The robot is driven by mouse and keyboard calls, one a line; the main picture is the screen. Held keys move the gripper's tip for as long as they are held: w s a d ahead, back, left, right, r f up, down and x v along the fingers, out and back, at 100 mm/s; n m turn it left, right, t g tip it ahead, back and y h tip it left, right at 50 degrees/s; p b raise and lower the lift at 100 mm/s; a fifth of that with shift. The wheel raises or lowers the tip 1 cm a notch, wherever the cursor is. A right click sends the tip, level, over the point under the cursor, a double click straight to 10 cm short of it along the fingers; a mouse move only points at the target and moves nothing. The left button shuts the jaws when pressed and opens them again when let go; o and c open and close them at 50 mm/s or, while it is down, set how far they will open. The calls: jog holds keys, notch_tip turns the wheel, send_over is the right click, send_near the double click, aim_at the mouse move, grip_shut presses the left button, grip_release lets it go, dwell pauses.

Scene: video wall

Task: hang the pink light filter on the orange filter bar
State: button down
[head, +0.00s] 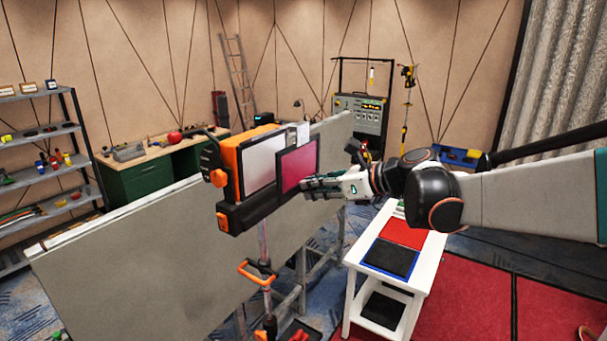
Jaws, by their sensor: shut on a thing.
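The pink light filter (299,166) is a pink pane in a dark frame, upright in front of the right part of an orange and black lamp (231,162). My gripper (308,187) is shut on the filter's right edge, low down. The filter overlaps the lamp's pale front panel (262,162) in the picture; I cannot tell whether they touch. Orange edging (255,133) runs along the lamp's top, but I cannot clearly single out the orange filter bar there. A small pale tab (303,134) shows at the filter's top edge.
A large grey panel (130,262) stands behind the lamp. A white side table (436,258) with a red and a blue-black sheet stands at the lower right. A stand with an orange handle (257,274) is below the lamp. Shelves (38,128) are at the left.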

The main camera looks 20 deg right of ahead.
jog(key=shift+w+r+b+x, duration=0.1)
jog(key=shift+r+b+x, duration=0.15)
jog(key=shift+x, duration=1.05)
jog(key=shift+w+r+b+x, duration=0.1)
jog(key=shift+r+x, duration=0.2)
jog(key=shift+x, duration=0.95)
jog(key=shift+w+r+b+x, duration=0.1)
jog(key=shift+r+b+x, duration=0.15)
jog(key=shift+x, duration=1.05)
jog(key=shift+a, duration=0.2)
jog(key=c, duration=1.6)
grip_release()
jog(key=shift+o, duration=0.2)
